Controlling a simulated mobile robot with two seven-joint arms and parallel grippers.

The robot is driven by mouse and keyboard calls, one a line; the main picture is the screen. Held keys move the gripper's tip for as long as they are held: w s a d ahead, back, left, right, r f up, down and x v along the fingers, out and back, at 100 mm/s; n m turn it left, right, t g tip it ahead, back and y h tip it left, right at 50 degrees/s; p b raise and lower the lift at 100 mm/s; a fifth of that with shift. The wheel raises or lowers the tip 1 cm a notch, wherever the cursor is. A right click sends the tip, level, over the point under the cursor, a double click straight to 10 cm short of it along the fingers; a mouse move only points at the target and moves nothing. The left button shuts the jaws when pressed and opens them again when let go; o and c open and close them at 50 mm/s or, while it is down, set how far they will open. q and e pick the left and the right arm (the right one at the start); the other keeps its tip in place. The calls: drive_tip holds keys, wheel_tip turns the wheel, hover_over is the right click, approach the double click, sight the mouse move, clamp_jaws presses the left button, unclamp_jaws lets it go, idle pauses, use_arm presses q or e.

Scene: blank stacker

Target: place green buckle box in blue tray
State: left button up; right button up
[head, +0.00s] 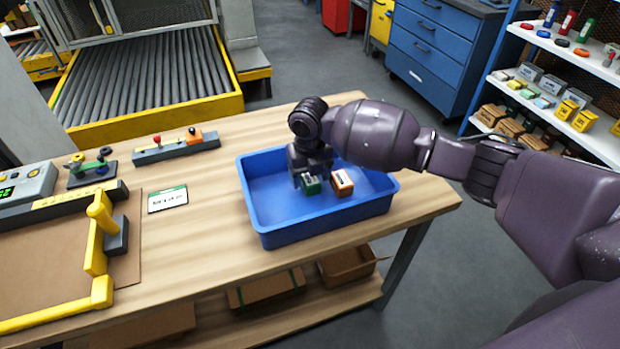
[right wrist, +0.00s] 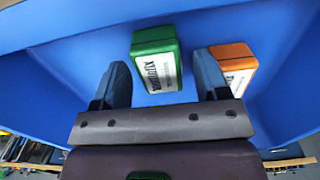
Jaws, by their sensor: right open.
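The green buckle box (head: 312,185) lies inside the blue tray (head: 318,228) on the workbench. My right gripper (head: 309,174) reaches down into the tray right at the box. In the right wrist view the green box (right wrist: 156,57), with a white label, lies on the blue tray floor (right wrist: 85,60) just ahead of the gap between the open fingers (right wrist: 163,82). Neither finger visibly presses on it. An orange box (head: 342,183) with a white label stands beside it in the tray, close to one finger. My left gripper is not in view.
Left of the tray are a label card (head: 168,198), a bar with red and orange knobs (head: 176,147) and a yellow-handled frame (head: 97,255). The tray's front floor is free.

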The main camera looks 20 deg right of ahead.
wheel_tip(320, 180, up, 11)
drive_tip(key=p, duration=0.1)
drive_tip(key=shift+f, duration=0.1)
idle(0.6)
